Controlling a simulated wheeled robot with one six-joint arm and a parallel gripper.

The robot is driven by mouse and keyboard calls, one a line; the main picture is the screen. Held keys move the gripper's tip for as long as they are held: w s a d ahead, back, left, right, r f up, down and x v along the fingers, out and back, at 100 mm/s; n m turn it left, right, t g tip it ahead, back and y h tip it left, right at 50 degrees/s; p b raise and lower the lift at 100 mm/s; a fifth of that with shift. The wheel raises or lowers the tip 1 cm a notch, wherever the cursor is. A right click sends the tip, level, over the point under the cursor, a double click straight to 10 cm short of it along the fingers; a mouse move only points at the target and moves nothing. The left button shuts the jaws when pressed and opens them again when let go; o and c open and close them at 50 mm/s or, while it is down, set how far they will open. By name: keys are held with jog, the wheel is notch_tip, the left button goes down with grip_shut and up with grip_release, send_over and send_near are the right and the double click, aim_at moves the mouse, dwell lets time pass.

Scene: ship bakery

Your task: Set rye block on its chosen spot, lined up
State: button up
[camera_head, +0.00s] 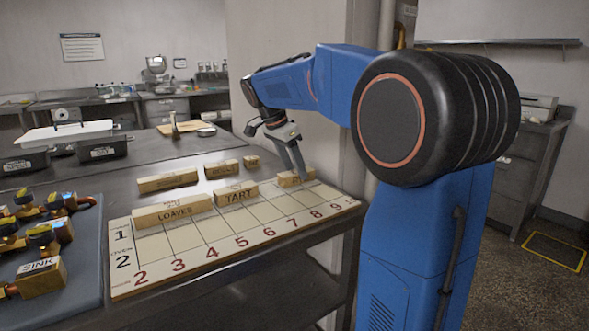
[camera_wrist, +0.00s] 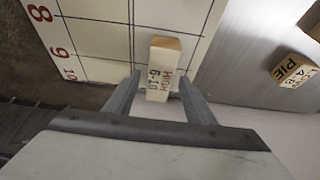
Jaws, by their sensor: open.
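A small wooden block (camera_head: 296,178) is at the far right corner of the numbered board (camera_head: 218,235). Its front label is too small to read, so I cannot confirm that it is the rye block. In the wrist view this block (camera_wrist: 162,65) shows "HIGH 6-10" on its pale top and overlaps grid lines on the board (camera_wrist: 100,40). My gripper (camera_head: 294,172) points down at it. In the wrist view my gripper (camera_wrist: 160,82) is open, one finger on each side of the block. I cannot tell whether the fingers touch it.
LOAVES (camera_head: 172,212) and TART (camera_head: 236,193) blocks stand on the board. Several blocks, including one marked PIE (camera_wrist: 295,70), stand behind it on the steel counter. Board cells in front are bare.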

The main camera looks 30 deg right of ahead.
jog(key=v, duration=1.1)
jog(key=shift+a+r, duration=0.2)
jog(key=shift+r, duration=0.05)
jog(key=shift+s, duration=0.1)
